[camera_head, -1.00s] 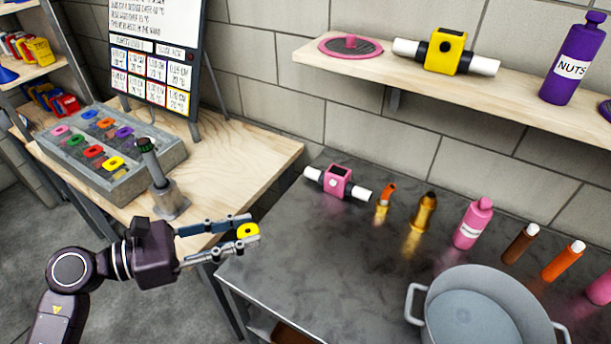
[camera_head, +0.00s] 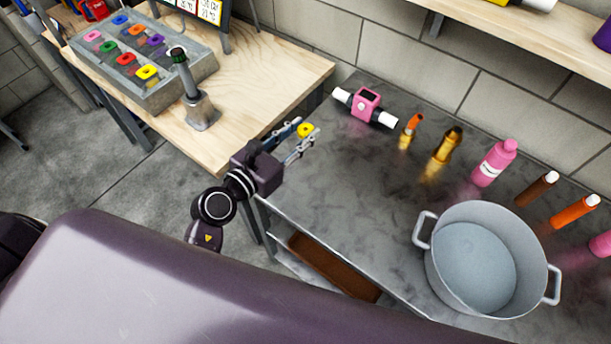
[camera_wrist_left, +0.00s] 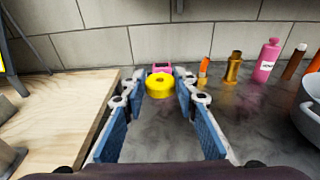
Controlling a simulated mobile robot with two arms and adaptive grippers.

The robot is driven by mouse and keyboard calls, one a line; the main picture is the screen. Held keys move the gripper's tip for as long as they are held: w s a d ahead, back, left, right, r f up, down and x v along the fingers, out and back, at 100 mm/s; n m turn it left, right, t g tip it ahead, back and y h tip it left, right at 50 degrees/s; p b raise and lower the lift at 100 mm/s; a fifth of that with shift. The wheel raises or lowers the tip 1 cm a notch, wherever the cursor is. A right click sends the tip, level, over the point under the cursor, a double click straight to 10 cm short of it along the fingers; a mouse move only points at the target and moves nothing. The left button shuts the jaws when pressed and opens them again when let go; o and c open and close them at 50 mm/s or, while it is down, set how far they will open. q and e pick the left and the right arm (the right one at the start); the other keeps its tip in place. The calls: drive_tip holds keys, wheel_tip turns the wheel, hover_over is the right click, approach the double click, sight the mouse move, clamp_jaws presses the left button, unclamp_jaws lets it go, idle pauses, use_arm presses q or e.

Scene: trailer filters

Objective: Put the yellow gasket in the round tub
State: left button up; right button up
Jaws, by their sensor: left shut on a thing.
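The yellow gasket (camera_head: 305,130) is a small ring held between the fingertips of my left gripper (camera_head: 303,134), above the left edge of the dark metal table. In the left wrist view the gasket (camera_wrist_left: 159,86) sits between the two blue-padded fingers (camera_wrist_left: 160,92). The round tub (camera_head: 487,258) is a grey metal pot with two side handles, standing at the right on the metal table, well to the right of my left gripper. Its inside looks empty. Its edge also shows at the right of the left wrist view (camera_wrist_left: 309,122). My right gripper is not in view.
A pink-and-white fitting (camera_head: 364,104), an orange tube (camera_head: 411,130), a brass piece (camera_head: 447,145), a pink bottle (camera_head: 494,162) and brown and orange tubes line the table's back. A wooden table (camera_head: 258,75) with a grey tray of coloured rings stands left. The metal table's middle is clear.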

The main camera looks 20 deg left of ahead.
sight(302, 182)
use_arm(q)
wheel_tip(302, 182, down, 19)
drive_tip(key=b, duration=0.9)
drive_tip(key=shift+r, duration=0.1)
drive_tip(key=shift+f, duration=0.45)
drive_tip(key=shift+f+b, duration=0.2)
drive_tip(key=shift+b, duration=0.1)
drive_tip(key=o, duration=0.8)
